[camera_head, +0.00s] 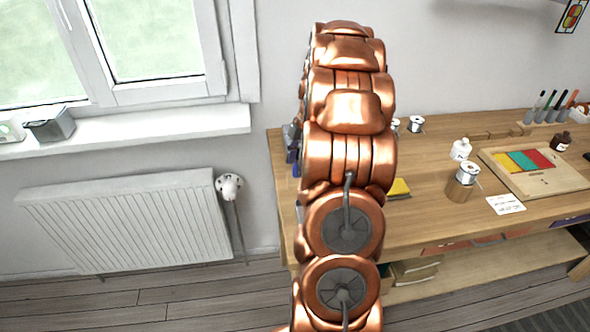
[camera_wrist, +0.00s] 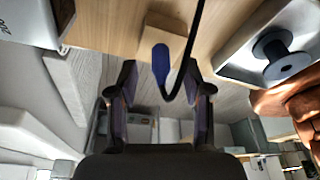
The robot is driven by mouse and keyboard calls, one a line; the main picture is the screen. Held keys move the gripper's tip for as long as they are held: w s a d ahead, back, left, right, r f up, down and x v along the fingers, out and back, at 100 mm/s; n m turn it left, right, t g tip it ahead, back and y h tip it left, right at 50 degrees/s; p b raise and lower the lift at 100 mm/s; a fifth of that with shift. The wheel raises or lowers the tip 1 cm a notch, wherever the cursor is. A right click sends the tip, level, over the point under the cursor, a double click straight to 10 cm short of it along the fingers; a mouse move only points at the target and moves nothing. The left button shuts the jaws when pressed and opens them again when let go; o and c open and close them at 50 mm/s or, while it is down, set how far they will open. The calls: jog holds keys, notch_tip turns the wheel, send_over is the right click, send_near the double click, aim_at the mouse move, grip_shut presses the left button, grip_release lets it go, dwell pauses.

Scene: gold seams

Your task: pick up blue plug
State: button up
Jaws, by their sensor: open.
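The blue plug (camera_wrist: 161,64) is in the wrist view, a flat rounded blue shape with a black cord curving up from it. It shows in front of a small wooden block (camera_wrist: 166,36) by the wooden surface's edge. My gripper (camera_wrist: 160,72) is open, with one dark finger on each side of the plug in the picture. I cannot tell whether the plug is fully between the fingers in depth; no contact shows. In the head view my copper arm hides the gripper, and I cannot make out the plug there.
In the wrist view, a pale tray (camera_wrist: 235,55) with a dark spool (camera_wrist: 278,55) lies at right. In the head view, the workbench (camera_head: 440,225) carries a yellow item (camera_head: 398,187), a wire spool (camera_head: 467,172), a white bottle (camera_head: 460,149) and a wooden board (camera_head: 560,180). A radiator (camera_head: 125,225) stands left.

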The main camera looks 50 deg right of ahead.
jog(key=shift+x, duration=1.15)
grip_shut()
